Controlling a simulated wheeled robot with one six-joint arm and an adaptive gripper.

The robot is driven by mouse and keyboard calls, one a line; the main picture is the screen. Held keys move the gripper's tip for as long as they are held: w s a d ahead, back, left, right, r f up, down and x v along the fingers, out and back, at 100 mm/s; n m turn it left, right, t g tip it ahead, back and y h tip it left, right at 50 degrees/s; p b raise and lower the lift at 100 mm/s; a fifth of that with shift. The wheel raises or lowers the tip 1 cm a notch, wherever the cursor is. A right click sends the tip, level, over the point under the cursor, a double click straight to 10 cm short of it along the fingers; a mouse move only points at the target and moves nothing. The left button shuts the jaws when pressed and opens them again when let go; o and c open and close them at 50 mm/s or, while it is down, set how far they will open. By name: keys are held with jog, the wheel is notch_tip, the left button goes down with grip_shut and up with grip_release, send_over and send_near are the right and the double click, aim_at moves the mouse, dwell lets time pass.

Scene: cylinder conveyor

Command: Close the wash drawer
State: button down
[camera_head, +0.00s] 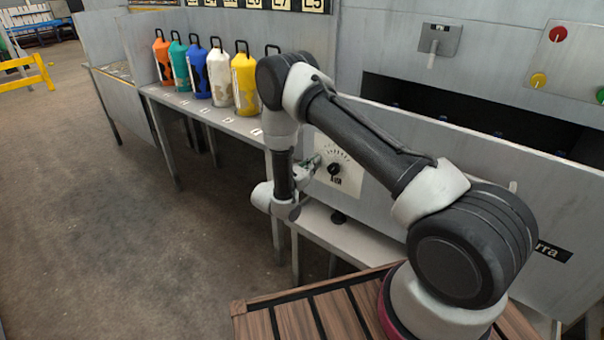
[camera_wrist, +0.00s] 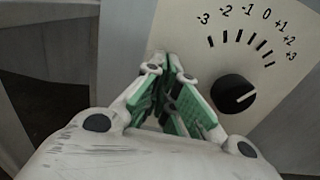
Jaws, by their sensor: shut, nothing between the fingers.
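A long grey panel (camera_head: 545,205), which looks like the front of the wash drawer, runs along the right side of the head view. A dark opening (camera_head: 455,105) shows behind its top edge, with small blue things inside. My arm covers part of the panel, and I cannot tell how far the drawer stands out. My gripper (camera_head: 314,162) is at the panel's left end, beside a cream dial plate (camera_head: 345,155). In the wrist view my gripper (camera_wrist: 170,65) is shut and empty, its green-padded fingers together left of the black knob (camera_wrist: 233,95). Contact with the plate is unclear.
Several coloured cylinders with black handles, among them an orange one (camera_head: 163,60) and a yellow one (camera_head: 245,85), stand on a grey bench (camera_head: 205,120). A low ledge (camera_head: 345,235) lies below the dial. A control panel (camera_head: 575,60) is at the upper right.

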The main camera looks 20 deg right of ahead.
jog(key=x, duration=3.5)
jog(key=shift+d+r, duration=0.15)
